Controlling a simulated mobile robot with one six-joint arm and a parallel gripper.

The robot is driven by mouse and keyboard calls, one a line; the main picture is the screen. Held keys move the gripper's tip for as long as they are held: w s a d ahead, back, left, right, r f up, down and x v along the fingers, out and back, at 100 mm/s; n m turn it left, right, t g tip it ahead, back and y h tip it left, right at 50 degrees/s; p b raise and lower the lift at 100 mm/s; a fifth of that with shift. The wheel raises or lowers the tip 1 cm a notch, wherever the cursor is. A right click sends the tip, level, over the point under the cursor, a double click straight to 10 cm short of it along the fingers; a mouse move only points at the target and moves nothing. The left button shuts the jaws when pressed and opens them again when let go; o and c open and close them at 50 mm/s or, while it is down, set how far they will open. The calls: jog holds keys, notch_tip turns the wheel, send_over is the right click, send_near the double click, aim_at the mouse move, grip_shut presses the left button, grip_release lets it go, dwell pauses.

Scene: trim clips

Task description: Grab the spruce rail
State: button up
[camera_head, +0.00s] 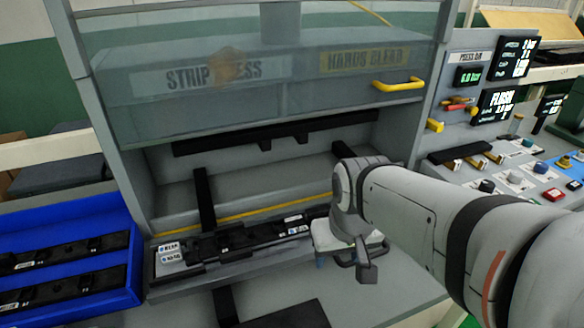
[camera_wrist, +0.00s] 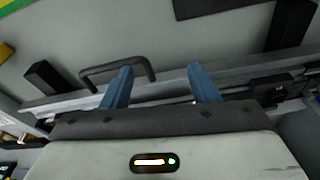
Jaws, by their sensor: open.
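Black rails with clips lie in the blue bin (camera_head: 135,262) at the left; the upper one (camera_head: 65,252) and lower one (camera_head: 62,288) both look near black. Another dark rail (camera_head: 232,238) lies in the grey fixture at the press front. I cannot tell by colour which is the spruce rail. My gripper (camera_head: 345,262) is at the right end of the fixture, partly hidden by my wrist. In the wrist view its blue fingers (camera_wrist: 157,85) are apart with nothing held between them. A black handle (camera_wrist: 118,72) shows beyond them, near the left finger.
The press has a raised clear guard with a yellow handle (camera_head: 398,85). A control panel (camera_head: 535,170) with buttons is at the right. Bare grey bench (camera_head: 180,312) lies in front.

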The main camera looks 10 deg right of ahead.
aim_at(319, 210)
jog(key=o, duration=0.4)
jog(key=shift+n+g, duration=0.3)
jog(key=shift+n, duration=0.2)
jog(key=w+r+p, duration=0.1)
jog(key=w, duration=0.1)
jog(key=w+r+p, duration=0.2)
jog(key=w, duration=0.1)
jog(key=w+r+p, duration=0.1)
jog(key=w+p, duration=0.1)
jog(key=shift+w+r, duration=0.25)
jog(key=shift+w, duration=0.15)
jog(key=shift+o, duration=0.6)
jog(key=w+p, duration=0.4)
jog(key=w, duration=0.2)
jog(key=shift+w+r+n, duration=0.15)
jog(key=shift+w+n, duration=0.1)
jog(key=shift+n, duration=0.15)
jog(key=shift+w+d+f+p, duration=0.1)
jog(key=shift+w+f+p, duration=0.25)
jog(key=shift+f, duration=1)
jog(key=shift+w+a+f+p, duration=0.15)
jog(key=shift+f+p, duration=0.25)
jog(key=shift+f, duration=0.95)
jog(key=shift+w+d+f+p, duration=0.15)
jog(key=shift+w+f+p, duration=0.25)
jog(key=shift+f, duration=0.95)
